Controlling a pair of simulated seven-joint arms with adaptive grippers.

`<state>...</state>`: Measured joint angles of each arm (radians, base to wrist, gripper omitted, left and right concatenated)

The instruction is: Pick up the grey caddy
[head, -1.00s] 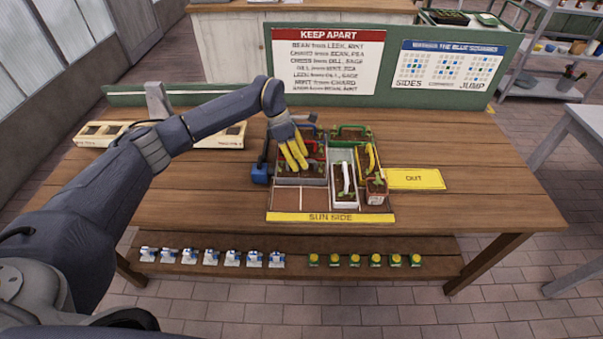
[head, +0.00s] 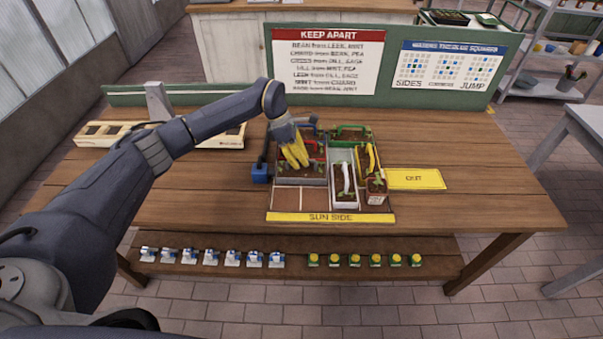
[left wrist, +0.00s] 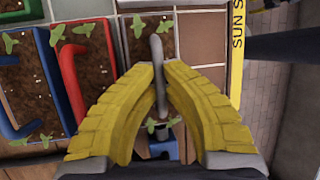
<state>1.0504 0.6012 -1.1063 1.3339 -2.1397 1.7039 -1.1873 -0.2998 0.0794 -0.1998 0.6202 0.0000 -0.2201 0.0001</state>
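The grey caddy (head: 302,181) is a low box of soil with small green seedlings, standing in the left middle of the tray on the table. Its upright grey handle shows between my yellow fingers in the left wrist view, with the caddy's soil (left wrist: 137,45) behind. My left gripper (head: 302,164) reaches down from above, and its fingertips (left wrist: 160,68) are closed in on both sides of that handle. The fingers hide part of the caddy. The caddy appears level and still in its place. My right gripper is not in view.
A red caddy (head: 313,150) and a blue caddy stand close behind; green (head: 352,132), white (head: 345,198) and yellow caddies stand to the right. A small pot (head: 376,192) is at the front right. Bare tray squares (head: 290,199) lie in front. The yellow OUT mat (head: 416,179) is clear.

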